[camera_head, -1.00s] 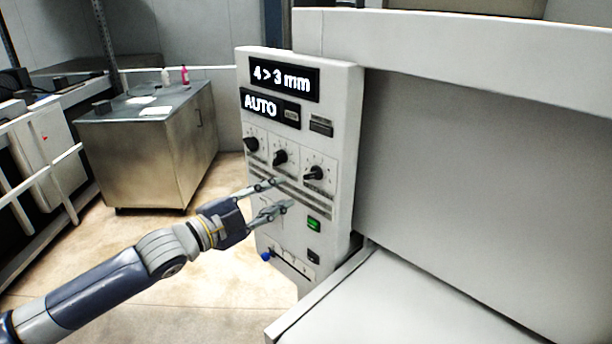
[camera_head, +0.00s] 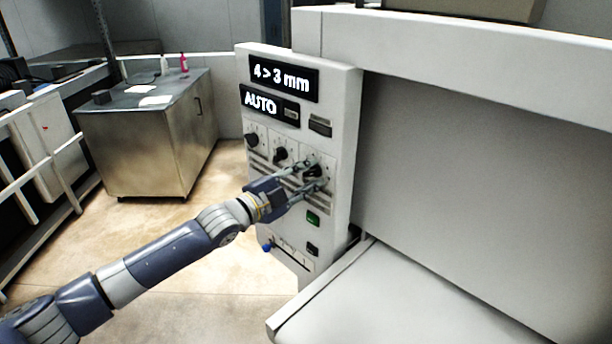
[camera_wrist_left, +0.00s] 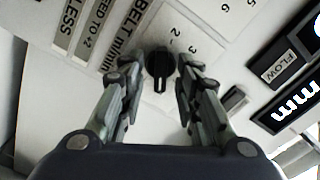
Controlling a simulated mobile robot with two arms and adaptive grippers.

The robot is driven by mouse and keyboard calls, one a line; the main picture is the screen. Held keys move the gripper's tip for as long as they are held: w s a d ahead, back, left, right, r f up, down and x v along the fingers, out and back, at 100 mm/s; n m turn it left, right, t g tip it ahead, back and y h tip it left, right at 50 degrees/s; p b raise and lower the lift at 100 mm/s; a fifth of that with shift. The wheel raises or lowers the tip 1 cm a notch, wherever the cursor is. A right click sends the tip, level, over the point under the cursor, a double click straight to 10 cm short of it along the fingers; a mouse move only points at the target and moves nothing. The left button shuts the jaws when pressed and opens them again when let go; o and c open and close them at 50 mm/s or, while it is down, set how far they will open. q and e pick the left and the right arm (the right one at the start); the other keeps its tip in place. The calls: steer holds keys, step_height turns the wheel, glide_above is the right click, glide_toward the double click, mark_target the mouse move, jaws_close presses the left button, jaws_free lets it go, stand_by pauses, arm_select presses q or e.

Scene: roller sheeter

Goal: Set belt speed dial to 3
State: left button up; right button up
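The control panel (camera_head: 342,105) carries three black dials in a row. My left gripper (camera_head: 312,176) is at the rightmost dial (camera_head: 312,171), with its fingers on either side of it. In the left wrist view, a black dial (camera_wrist_left: 160,63) with a pointer sits between the two open fingers of my left gripper (camera_wrist_left: 158,85), with a gap on each side. Printed numbers and the lettering "BELT m/min" show around this dial. The middle dial (camera_head: 280,154) and left dial (camera_head: 251,140) are clear of the gripper. My right gripper is not in view.
Displays (camera_head: 284,78) above the dials read "4 > 3 mm" and "AUTO". A green button (camera_head: 312,218) and a dark switch (camera_head: 313,249) are below. A large white machine body (camera_head: 480,170) stands to the right. A steel cabinet (camera_head: 150,150) stands behind, left.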

arm_select(q)
jaws_close()
